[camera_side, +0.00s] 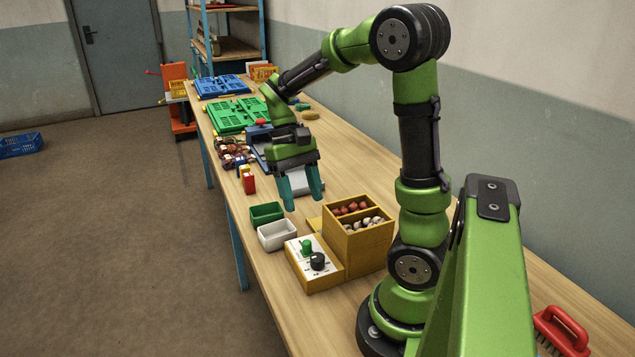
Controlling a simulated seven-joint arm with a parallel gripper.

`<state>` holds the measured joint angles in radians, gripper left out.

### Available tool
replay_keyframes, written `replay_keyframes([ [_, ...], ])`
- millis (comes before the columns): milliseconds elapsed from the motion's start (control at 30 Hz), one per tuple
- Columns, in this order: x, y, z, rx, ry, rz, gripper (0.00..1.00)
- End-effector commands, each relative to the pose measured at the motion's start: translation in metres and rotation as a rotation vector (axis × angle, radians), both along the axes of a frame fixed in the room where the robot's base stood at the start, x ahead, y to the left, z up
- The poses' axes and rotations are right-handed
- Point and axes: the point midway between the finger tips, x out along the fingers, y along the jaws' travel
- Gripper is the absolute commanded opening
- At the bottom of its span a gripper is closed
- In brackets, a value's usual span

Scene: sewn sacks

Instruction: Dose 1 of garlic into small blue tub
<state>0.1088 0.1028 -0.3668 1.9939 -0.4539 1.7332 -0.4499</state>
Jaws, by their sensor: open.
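A yellow two-compartment box (355,248) stands on the bench. Reddish bulbs (350,208) lie in its far compartment and whitish bulbs (366,222), which look like garlic, in the near one. Joined to its left is a control panel (298,262) with a green knob (306,246) and a black knob (318,261). A small green tub (266,212) and a small white tub (277,235) sit side by side beyond the panel; I cannot see inside them clearly. I see no small blue tub. My gripper (303,203) is open and empty, fingers down, above the bench beyond the box.
Red, yellow and blue small items (246,178) and a dark cluttered pile lie along the left bench edge. Flat green crates (232,115) and blue crates (222,85) lie farther back. A red brush (562,330) lies at the near right. The wall runs along the right.

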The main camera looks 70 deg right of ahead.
Motion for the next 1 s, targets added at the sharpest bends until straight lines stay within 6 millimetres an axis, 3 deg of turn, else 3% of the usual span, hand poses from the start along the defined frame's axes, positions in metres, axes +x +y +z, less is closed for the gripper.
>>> replay_keyframes([
  [133,0.008,-0.005,0.023,-0.001,-0.001,-0.001,0.59],
  [367,0.012,-0.008,0.037,0.0,0.001,-0.001,0.59],
  [733,0.014,-0.011,0.036,-0.016,-0.005,-0.01,0.59],
  [833,0.017,-0.012,0.026,-0.042,-0.032,-0.017,0.59],
  [1000,0.023,0.011,0.019,-0.077,-0.214,0.008,0.59],
])
